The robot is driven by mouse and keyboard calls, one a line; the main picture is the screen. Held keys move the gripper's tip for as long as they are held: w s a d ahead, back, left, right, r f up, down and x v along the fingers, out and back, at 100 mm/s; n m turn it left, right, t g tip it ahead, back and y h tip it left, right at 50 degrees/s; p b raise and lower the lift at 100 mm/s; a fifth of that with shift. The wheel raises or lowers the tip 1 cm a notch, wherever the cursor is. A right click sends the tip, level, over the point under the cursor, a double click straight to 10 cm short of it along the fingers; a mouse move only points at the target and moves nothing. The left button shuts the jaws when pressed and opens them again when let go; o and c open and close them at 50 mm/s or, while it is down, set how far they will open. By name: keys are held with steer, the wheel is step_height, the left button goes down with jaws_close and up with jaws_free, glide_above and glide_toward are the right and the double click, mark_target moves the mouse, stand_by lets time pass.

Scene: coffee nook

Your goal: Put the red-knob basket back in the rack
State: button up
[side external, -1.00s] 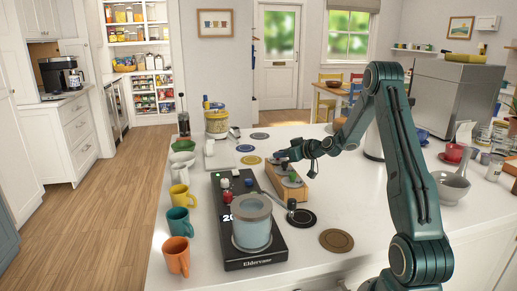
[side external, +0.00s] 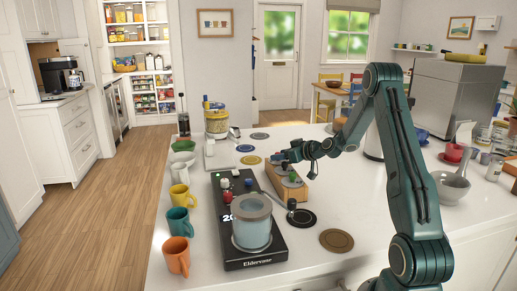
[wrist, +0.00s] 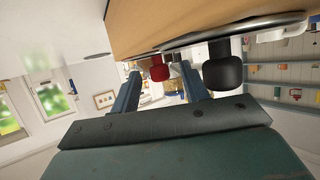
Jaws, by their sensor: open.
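My gripper (side external: 285,156) is at the rack's far end, open. In the wrist view the rack (wrist: 150,22) fills the top, upside down. A red knob (wrist: 158,68) shows beyond and between my open fingers (wrist: 158,88), close to the rack's edge; nothing visibly grips it. A black knob (wrist: 223,72) hangs beside the right finger, below a metal rim (wrist: 235,27). Whether the red-knob basket is fully seated is hidden.
Coloured mugs (side external: 178,256) line the left counter edge. A black mat (side external: 301,218) and a brown mat (side external: 337,240) lie at the front.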

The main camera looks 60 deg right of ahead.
steer(key=shift+s, duration=0.1)
steer(key=shift+s+r, duration=0.2)
steer(key=shift+s, duration=0.25)
steer(key=v, duration=0.4)
steer(key=shift+w+r, duration=0.1)
steer(key=shift+r, duration=0.3)
step_height(320, 180, up, 6)
steer(key=shift+a+r, duration=0.1)
